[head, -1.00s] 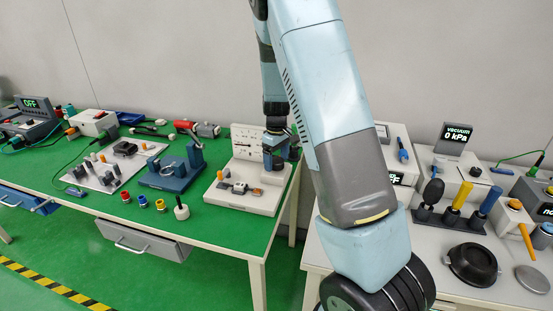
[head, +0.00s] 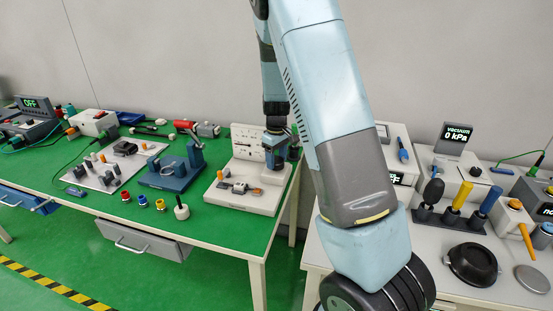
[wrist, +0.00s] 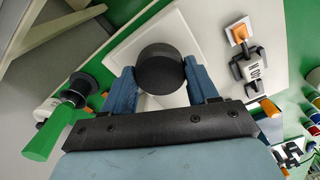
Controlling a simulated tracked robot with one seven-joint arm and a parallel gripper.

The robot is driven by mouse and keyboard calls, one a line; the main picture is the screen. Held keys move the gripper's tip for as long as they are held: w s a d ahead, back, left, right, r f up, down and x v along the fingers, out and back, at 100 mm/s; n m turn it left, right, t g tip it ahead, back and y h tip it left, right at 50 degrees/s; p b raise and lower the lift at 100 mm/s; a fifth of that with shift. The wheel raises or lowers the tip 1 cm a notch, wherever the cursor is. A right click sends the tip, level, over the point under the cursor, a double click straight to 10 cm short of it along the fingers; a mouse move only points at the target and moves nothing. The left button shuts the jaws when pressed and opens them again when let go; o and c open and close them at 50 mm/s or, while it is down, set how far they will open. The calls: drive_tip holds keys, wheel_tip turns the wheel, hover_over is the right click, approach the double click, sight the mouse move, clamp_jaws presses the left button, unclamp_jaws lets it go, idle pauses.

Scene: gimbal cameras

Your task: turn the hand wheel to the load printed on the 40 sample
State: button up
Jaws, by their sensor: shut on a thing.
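My gripper (wrist: 163,84) is shut on a black round hand wheel (wrist: 160,68) in the wrist view, with one blue finger on each side of it. The wheel sits over a white base plate (wrist: 130,48). In the head view my gripper (head: 275,160) points down at the back right of this white fixture (head: 235,203), and the wheel is hidden there. A grey part with dark print (wrist: 250,68) lies right of the wheel, beside an orange piece; its print is too small to read surely. I cannot make out a load reading.
A white panel (head: 247,140) stands behind the fixture. A blue fixture (head: 170,172) stands to its left on the green table. A second bench with a vacuum display (head: 458,133) is at the right.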

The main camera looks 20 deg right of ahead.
sight(276, 160)
drive_tip(key=m, duration=1)
drive_tip(key=shift+w+m, duration=0.1)
drive_tip(key=shift+m, duration=0.3)
drive_tip(key=shift+r, duration=0.1)
idle(0.4)
drive_tip(key=o, duration=1.1)
drive_tip(key=shift+c, duration=0.2)
wheel_tip(276, 160, up, 14)
drive_tip(key=shift+f, duration=0.2)
